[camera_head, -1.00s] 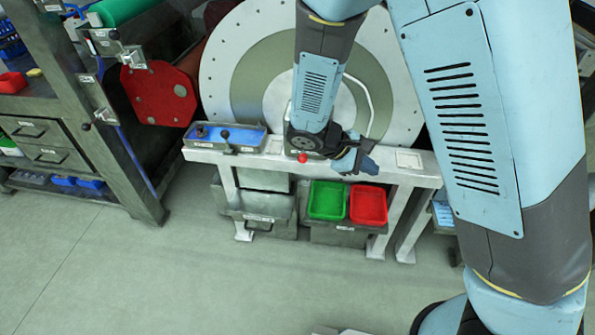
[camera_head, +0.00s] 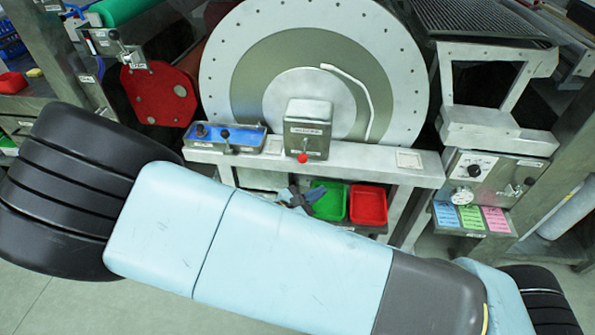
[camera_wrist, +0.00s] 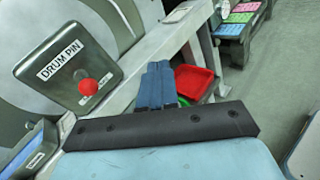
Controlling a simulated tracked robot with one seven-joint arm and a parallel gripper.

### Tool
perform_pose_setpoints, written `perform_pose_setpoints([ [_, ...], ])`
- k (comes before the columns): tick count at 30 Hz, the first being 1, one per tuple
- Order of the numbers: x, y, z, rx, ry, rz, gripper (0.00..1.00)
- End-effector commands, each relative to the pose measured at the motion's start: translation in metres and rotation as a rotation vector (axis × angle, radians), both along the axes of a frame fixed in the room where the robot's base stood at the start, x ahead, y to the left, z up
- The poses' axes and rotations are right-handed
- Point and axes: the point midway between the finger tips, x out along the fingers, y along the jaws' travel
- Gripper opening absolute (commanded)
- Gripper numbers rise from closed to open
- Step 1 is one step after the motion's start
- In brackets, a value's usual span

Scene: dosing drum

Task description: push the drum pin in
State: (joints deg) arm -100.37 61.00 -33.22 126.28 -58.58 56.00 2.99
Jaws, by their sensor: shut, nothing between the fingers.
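The drum pin is a red knob (camera_head: 302,158) on the front of a grey box (camera_head: 307,128) that stands on the white ledge before the large drum (camera_head: 250,50). In the wrist view the red knob (camera_wrist: 88,87) sticks out of the box face labelled "DRUM PIN" (camera_wrist: 58,62), left of my gripper. My gripper (camera_wrist: 157,70) is shut and empty, its blue fingers apart from the knob. In the head view my gripper (camera_head: 298,198) shows below the ledge, partly hidden behind my arm.
A blue control panel (camera_head: 225,138) with levers sits left of the box. A green bin (camera_head: 328,203) and a red bin (camera_head: 368,205) stand under the ledge. A grey panel with a gauge and coloured cards (camera_head: 470,217) is at the right.

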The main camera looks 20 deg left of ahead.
Motion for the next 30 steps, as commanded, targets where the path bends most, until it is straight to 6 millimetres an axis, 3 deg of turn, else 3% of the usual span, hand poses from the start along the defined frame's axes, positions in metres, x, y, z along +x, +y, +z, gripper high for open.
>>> perform_pose_setpoints([
  [18,-0.044,0.078,-0.04,-0.328,-0.187,0.448,0.0],
  [30,-0.052,0.089,-0.045,-0.37,-0.216,0.508,0.0],
])
